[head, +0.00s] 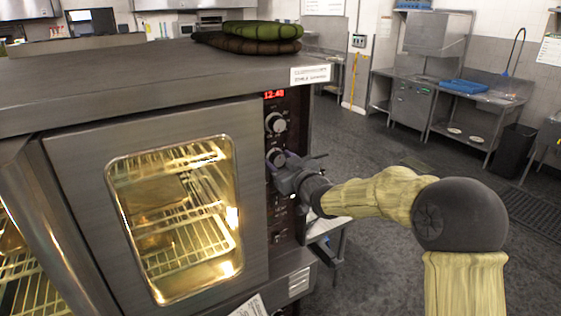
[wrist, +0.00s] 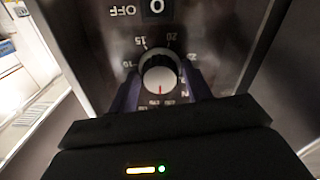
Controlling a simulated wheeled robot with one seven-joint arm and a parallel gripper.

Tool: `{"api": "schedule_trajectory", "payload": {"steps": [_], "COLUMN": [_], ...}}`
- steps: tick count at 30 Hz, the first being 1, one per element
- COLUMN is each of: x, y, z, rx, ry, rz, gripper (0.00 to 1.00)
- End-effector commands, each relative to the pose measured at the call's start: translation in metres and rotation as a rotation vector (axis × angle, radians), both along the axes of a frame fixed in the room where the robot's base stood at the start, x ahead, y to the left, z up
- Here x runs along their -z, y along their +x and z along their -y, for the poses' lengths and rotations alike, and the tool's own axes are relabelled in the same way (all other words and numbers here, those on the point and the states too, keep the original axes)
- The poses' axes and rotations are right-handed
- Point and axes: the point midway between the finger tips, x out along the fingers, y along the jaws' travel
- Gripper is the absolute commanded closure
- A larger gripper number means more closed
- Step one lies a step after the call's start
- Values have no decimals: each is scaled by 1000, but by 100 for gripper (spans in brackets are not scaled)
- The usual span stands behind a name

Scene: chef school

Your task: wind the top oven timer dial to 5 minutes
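The oven's control panel shows two round pale dials in the head view, an upper one (head: 275,123) and a lower one (head: 276,157). My gripper (head: 283,168) is at the lower dial and partly covers it. In the wrist view the panel appears upside down. A dial (wrist: 160,75) with a pale face and a red mark pointing to the picture's bottom sits between my gripper's two dark fingers (wrist: 161,88). Numbers such as 10, 15 and 20 ring it. The fingers straddle the dial and look slightly apart from it; contact is unclear.
A red clock display (head: 274,95) is above the dials. The lit oven door (head: 60,150) is shut on the left. Open floor (head: 370,265) lies to the right.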

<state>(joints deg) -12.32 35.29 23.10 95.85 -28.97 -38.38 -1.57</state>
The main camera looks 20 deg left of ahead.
Motion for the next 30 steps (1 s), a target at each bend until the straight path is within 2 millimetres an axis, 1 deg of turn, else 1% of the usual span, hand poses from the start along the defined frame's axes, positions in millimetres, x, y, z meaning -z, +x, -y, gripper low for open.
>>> {"api": "schedule_trajectory", "payload": {"steps": [1, 3, 11, 17, 23, 30], "x": [0, 0, 0, 1, 2, 2], "y": [0, 0, 0, 0, 0, 1], "z": [0, 0, 0, 0, 1, 2], "rx": [0, 0, 0, 0, 1, 2], "ry": [0, 0, 8, 44, 118, 247], "rz": [0, 0, -9, -51, -136, -289], "gripper": [61, 75, 75, 75, 75, 75]}}
